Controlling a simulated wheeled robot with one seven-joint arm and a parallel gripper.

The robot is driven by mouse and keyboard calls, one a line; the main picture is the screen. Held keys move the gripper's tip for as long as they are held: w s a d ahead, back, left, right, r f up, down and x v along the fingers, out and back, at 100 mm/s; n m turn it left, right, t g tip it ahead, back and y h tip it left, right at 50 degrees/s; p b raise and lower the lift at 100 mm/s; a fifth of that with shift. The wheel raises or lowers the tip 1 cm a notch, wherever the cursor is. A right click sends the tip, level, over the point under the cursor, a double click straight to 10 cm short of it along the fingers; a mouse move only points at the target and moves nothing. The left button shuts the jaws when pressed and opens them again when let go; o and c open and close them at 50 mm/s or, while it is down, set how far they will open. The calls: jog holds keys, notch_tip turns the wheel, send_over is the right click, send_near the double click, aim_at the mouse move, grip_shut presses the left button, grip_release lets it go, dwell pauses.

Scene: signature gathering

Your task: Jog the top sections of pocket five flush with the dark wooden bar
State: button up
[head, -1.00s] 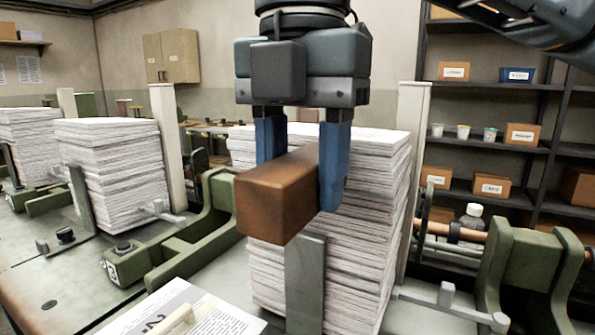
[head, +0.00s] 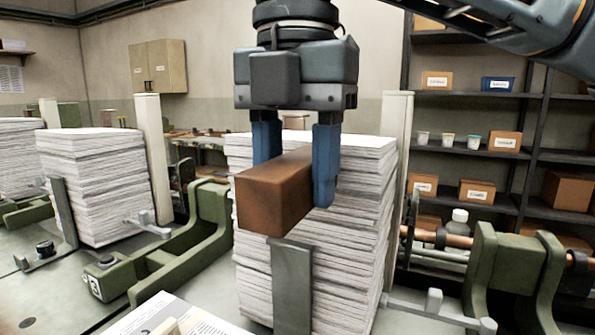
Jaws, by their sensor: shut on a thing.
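My gripper (head: 296,170) is shut on the dark wooden bar (head: 270,200), its blue fingers on either side of it. The bar is a reddish-brown block, held level with its end face toward me. It is at the front of a tall stack of white paper sections (head: 340,250), near the upper part. Whether the bar touches the sections cannot be told. A grey upright plate (head: 291,290) stands against the stack's front, below the bar. The stack's upper edges look slightly uneven. I cannot read a pocket number at this stack.
Another paper stack (head: 95,190) stands at left, with a further one beyond. A green bracket (head: 165,250) lies between the stacks. A pale post (head: 395,160) rises behind the near stack. Green machinery (head: 510,270) with a copper-coloured shaft is at right. Shelves (head: 480,95) stand behind.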

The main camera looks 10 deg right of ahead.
aim_at(264, 174)
jog(key=shift+s+a+r+b, duration=0.1)
jog(key=shift+s+a+r, duration=0.2)
jog(key=shift+s+a, duration=0.35)
jog(key=shift+s+a+r+b, duration=0.1)
jog(key=shift+s+a+r, duration=0.3)
jog(key=shift+s, duration=0.35)
jog(key=shift+s+a+r+b, duration=0.1)
jog(key=shift+s+a+r, duration=0.1)
jog(key=shift+s+a, duration=0.45)
